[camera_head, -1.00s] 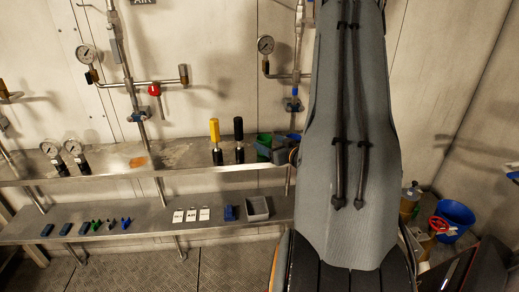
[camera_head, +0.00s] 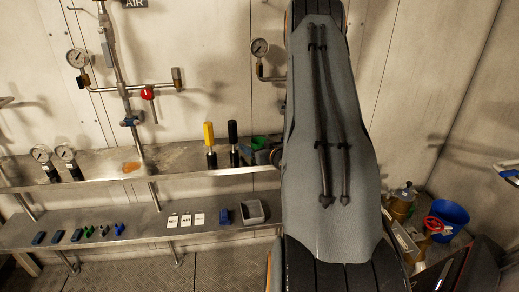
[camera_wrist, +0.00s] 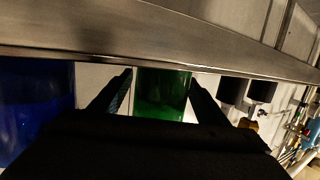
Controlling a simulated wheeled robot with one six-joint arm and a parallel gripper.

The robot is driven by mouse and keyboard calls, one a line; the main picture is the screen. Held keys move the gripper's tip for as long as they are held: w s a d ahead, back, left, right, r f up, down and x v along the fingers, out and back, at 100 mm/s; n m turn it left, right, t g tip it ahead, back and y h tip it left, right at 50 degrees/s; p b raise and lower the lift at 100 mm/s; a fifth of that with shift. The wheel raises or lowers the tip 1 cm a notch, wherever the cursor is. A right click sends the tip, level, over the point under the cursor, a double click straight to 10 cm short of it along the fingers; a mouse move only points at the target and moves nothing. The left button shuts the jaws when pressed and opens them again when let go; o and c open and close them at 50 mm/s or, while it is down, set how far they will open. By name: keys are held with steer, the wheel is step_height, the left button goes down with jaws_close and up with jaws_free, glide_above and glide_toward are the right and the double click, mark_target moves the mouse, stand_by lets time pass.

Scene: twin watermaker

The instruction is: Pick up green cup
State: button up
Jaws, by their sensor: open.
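The green cup (camera_wrist: 162,92) shows in the wrist view, upside down as the view is inverted, against the metal shelf edge. My gripper (camera_wrist: 161,78) is open, with one dark finger on each side of the cup. I cannot tell whether either finger touches it. The lower part of the cup in the picture is hidden behind the gripper body. In the head view my arm hides my gripper and nearly all of the cup.
A blue cup (camera_wrist: 36,105) stands close to the left of the green one in the wrist view. A yellow-handled tool (camera_head: 209,145) and a black-handled tool (camera_head: 233,143) stand on the upper shelf (camera_head: 105,165). A grey bin (camera_head: 252,212) sits on the lower shelf.

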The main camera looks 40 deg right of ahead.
steer(key=shift+w, duration=0.25)
steer(key=c, duration=1.2)
